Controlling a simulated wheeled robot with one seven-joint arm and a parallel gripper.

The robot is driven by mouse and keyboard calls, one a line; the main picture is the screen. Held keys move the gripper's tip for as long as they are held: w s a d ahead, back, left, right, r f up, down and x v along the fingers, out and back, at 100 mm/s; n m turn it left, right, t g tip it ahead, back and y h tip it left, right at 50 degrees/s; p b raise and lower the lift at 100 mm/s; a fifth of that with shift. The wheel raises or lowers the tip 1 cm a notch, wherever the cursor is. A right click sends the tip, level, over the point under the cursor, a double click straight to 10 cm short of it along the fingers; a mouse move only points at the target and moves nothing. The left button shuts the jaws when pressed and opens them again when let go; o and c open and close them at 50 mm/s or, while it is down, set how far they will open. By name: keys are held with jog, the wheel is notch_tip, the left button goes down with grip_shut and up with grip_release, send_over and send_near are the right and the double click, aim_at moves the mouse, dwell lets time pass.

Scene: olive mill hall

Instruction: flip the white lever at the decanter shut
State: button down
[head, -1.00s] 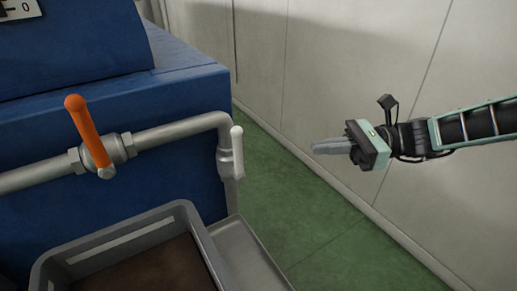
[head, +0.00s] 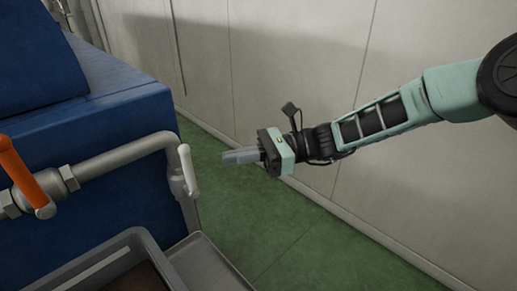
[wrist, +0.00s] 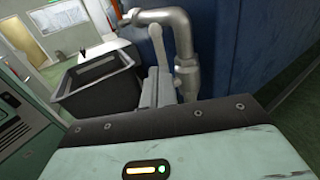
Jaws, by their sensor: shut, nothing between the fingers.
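The white lever (head: 187,170) sits on the downward end of the grey pipe at the blue decanter (head: 120,110). It runs roughly upright beside the pipe stub. My gripper (head: 229,157) is shut and empty, a short gap to the right of the lever in the head view, with its fingers pointing towards it. In the wrist view the lever (wrist: 158,46) shows just beyond my fingertips (wrist: 156,74), which hide its lower part. I cannot tell from there whether they touch.
An orange-handled valve (head: 24,172) is on the same pipe at the left. A grey crate (head: 128,240) stands below, with a grey tray (head: 205,265) beside it. The pale wall (head: 300,60) runs behind my arm. Green floor (head: 240,215) is free under my gripper.

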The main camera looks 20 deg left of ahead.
aim_at(189, 173)
jog(key=x, duration=0.5)
jog(key=shift+s+a+p, duration=0.2)
jog(key=shift+a+p, duration=0.1)
jog(key=shift+p, duration=0.1)
jog(key=shift+s+r, duration=0.1)
jog(key=shift+r, duration=0.05)
